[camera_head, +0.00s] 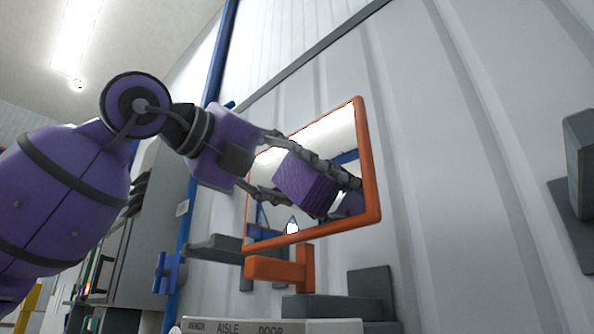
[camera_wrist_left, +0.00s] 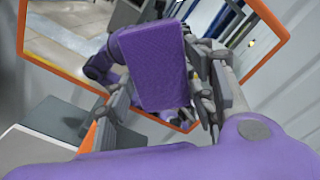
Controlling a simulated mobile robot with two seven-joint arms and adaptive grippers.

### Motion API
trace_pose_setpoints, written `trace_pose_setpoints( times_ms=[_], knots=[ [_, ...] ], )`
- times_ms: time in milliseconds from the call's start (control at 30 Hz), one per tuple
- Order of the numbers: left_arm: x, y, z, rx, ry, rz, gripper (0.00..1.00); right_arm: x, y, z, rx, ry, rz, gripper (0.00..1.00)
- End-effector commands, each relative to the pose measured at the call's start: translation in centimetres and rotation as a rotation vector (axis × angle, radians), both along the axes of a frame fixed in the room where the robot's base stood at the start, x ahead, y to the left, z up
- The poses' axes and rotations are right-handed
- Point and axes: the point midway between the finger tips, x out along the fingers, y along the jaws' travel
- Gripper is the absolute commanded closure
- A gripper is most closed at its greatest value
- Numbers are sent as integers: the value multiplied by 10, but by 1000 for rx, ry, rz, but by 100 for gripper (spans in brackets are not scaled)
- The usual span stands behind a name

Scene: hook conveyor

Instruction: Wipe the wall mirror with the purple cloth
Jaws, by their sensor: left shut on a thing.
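The wall mirror (camera_head: 352,125) has an orange frame and hangs on the pale ribbed wall. It also shows in the left wrist view (camera_wrist_left: 50,62), where its glass reflects the floor and my purple arm. The purple cloth (camera_head: 303,187) is a thick block-like pad in front of the glass; it also fills the middle of the left wrist view (camera_wrist_left: 152,65). My left gripper (camera_head: 305,178) is shut on the cloth, with a finger on either side. I cannot tell whether the cloth touches the glass. My right gripper does not show.
An orange bracket (camera_head: 280,268) and grey blocks (camera_head: 340,307) are below the mirror. A lettered box top (camera_head: 270,326) is at the bottom. A blue post (camera_head: 188,220) stands left of the mirror. A dark grey fixture (camera_head: 578,190) is at the far right. The wall between is bare.

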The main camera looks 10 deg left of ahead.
Motion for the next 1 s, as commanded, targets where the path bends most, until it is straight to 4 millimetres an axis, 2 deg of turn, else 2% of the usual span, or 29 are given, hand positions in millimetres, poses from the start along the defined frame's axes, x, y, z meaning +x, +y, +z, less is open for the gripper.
trace_pose_setpoints(
  times_ms=[700,1000],
  knots=[
    [30,37,0,-2,1,0,71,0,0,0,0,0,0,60],
    [38,46,0,-1,2,1,71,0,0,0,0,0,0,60]
  ],
)
